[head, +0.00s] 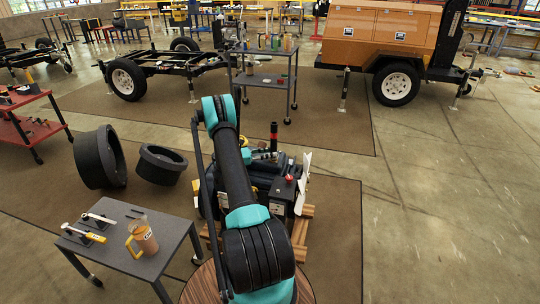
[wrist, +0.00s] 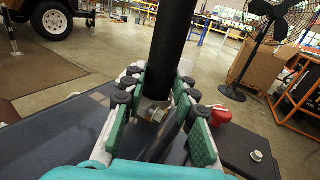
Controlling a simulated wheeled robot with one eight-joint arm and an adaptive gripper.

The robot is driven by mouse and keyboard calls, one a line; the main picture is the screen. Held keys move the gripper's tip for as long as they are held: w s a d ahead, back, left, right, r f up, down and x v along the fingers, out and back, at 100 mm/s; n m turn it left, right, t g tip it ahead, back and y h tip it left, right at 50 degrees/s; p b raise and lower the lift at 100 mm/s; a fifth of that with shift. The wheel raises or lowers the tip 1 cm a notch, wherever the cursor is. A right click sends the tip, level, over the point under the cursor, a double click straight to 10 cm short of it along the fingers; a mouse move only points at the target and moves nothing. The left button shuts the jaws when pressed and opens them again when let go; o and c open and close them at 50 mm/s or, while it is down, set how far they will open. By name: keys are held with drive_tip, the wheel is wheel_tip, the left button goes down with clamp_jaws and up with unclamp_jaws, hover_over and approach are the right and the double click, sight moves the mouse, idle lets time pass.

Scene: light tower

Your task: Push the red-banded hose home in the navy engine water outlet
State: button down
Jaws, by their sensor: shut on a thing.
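The hose (head: 274,130) is a black upright tube with a red band, standing above the engine in the head view. In the wrist view the black hose (wrist: 170,42) rises between the fingers, and its red band does not show there. In the head view my gripper (head: 268,153) is small and partly behind my arm. The navy engine (head: 262,186) sits below it on a wooden pallet. A metal fitting (wrist: 152,110) shows between the fingers. I cannot make out the water outlet or whether the hose is seated.
A black box (head: 281,197) with a red knob stands on the engine's right; the red knob (wrist: 221,115) is close to the right finger in the wrist view. A grey table (head: 130,262) with a jug is at left front. Open floor lies to the right.

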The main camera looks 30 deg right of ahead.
drive_tip(key=shift+r, duration=1.05)
drive_tip(key=shift+f, duration=0.15)
drive_tip(key=shift+d+f, duration=0.1)
drive_tip(key=shift+f, duration=1.3)
